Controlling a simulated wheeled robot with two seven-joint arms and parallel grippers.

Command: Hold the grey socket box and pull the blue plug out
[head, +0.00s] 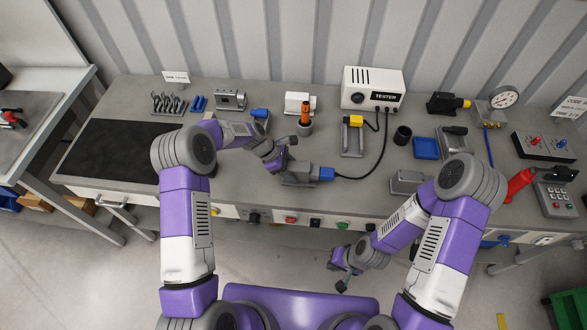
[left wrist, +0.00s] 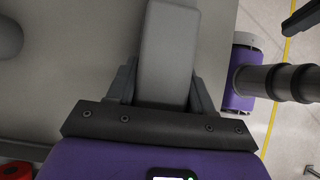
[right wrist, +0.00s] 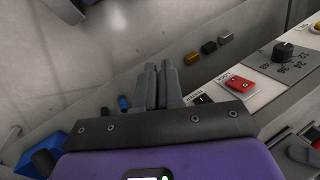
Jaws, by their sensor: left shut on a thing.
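The grey socket box (head: 302,172) lies on the workbench near its front edge. The blue plug (head: 326,174) sits at its right end, seemingly in it, with a black cable running from it to the tester. My left gripper (head: 284,167) is shut on the box at its left part. In the left wrist view the grey box (left wrist: 168,55) lies between the two fingers (left wrist: 160,90); the plug is not visible there. My right gripper (head: 340,274) is low in front of the bench, away from the plug. In the right wrist view its fingers (right wrist: 158,85) are together and empty.
The white tester (head: 372,88) stands behind, its cable (head: 385,150) looping over the bench. A grey block (head: 407,182) lies right of the plug near the front edge. A black cup (head: 402,135) and blue tray (head: 426,148) stand farther right. The bench front has several switches.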

